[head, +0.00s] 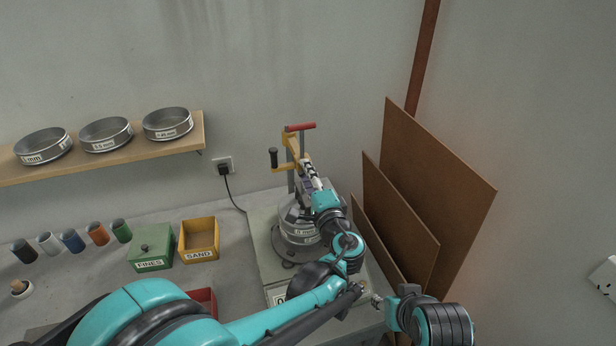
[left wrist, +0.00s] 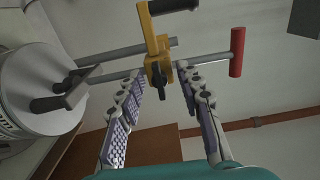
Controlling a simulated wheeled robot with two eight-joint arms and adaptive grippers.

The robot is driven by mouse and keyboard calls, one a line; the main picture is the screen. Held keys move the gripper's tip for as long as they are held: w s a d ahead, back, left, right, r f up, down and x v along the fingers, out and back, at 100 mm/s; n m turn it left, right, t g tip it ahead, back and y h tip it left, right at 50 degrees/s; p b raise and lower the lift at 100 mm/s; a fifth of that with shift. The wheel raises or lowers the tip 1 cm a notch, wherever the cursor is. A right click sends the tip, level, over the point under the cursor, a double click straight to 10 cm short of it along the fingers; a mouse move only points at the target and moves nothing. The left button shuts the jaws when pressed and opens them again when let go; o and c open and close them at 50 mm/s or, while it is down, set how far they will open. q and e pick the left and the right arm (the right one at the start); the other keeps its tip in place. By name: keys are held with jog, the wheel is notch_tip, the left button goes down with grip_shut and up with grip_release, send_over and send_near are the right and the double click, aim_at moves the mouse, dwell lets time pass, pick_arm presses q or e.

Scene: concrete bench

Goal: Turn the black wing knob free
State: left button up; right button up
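The black wing knob (left wrist: 159,84) shows in the left wrist view, just below the yellow clamp (left wrist: 158,62) on a grey rod. My left gripper (left wrist: 160,80) is open, with one finger on each side of the knob. I see a gap on both sides, and nothing is gripped. In the head view the yellow clamp (head: 292,145) stands above the sieve stack (head: 298,228), and my left gripper (head: 308,166) reaches up to it. The knob is too small or hidden there to make out.
A red handle (left wrist: 237,52) on a rod and a black grip (left wrist: 174,5) are close by. A grey lid (left wrist: 35,85) with a bar handle lies left. Brown boards (head: 400,215) lean right of the machine. Green (head: 151,247) and yellow boxes (head: 199,241) stand left.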

pick_arm(q)
jog(key=v, duration=0.7)
jog(key=shift+s, duration=0.2)
dwell(0.4)
jog(key=s+a+f+n+g+b, duration=0.25)
jog(key=a+f, duration=0.25)
jog(key=a, duration=0.3)
jog(key=s+a+f+n+g+b, duration=0.1)
jog(key=s+a+f+n+g, duration=0.3)
jog(key=a, duration=0.4)
jog(key=s+a+f+n+g+h+b, duration=0.3)
jog(key=s+f+n, duration=0.4)
jog(key=s+f, duration=0.4)
jog(key=s+a+h+b, duration=0.1)
jog(key=s+h, duration=0.1)
jog(key=shift+s+n+h, duration=0.25)
jog(key=shift+n+h, duration=0.05)
jog(key=shift+n, duration=0.05)
